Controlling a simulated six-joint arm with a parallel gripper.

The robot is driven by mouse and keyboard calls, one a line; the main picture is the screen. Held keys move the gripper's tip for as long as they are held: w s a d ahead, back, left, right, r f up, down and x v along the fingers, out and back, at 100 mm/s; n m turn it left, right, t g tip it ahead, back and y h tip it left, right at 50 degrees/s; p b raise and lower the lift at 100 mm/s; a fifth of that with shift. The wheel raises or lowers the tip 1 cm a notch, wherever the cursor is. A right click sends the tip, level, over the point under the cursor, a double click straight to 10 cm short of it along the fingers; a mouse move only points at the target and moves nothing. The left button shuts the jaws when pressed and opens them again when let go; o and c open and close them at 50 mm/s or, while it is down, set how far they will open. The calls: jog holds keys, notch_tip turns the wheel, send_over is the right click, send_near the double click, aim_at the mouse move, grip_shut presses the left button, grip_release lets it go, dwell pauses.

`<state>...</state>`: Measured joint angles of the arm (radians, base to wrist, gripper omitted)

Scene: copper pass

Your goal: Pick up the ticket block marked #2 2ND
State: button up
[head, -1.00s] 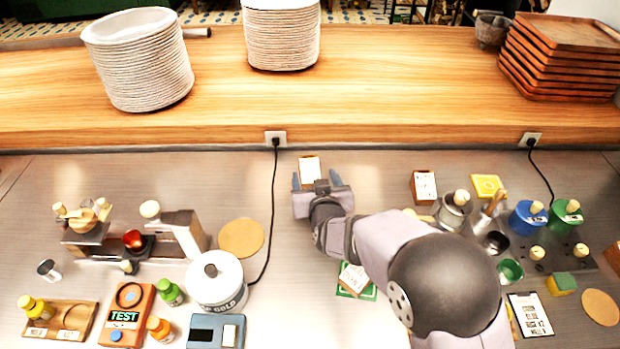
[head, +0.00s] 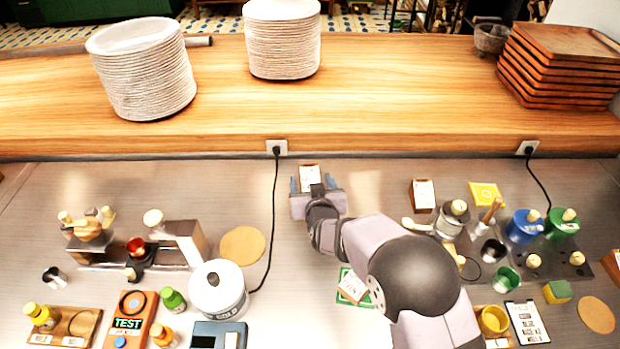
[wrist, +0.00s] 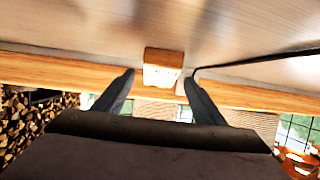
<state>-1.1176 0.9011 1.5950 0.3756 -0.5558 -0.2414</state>
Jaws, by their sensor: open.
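A wooden ticket block with a white printed face (head: 310,176) stands at the back of the counter, near the wall socket. Its print is too small to read. It also shows in the wrist view as a block (wrist: 163,68) centred ahead of the fingers. My gripper (head: 308,184) is open, with its two fingers spread to either side of the block in the head view. In the wrist view the gripper (wrist: 158,88) has nothing between its fingertips, and the block appears beyond them. Two other ticket blocks, one at the right (head: 423,194) and one on a green mat (head: 352,287), are also unreadable.
A black cord (head: 270,230) runs down the counter left of my gripper. A white pot (head: 218,290) and a round cork mat (head: 241,245) stand left. Blue (head: 523,227) and green (head: 560,225) canisters stand right. The raised wooden ledge (head: 400,110) lies behind the block.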

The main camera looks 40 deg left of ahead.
aim_at(310, 178)
jog(key=shift+p+x, duration=0.45)
jog(key=shift+x, duration=1.2)
jog(key=c, duration=1.2)
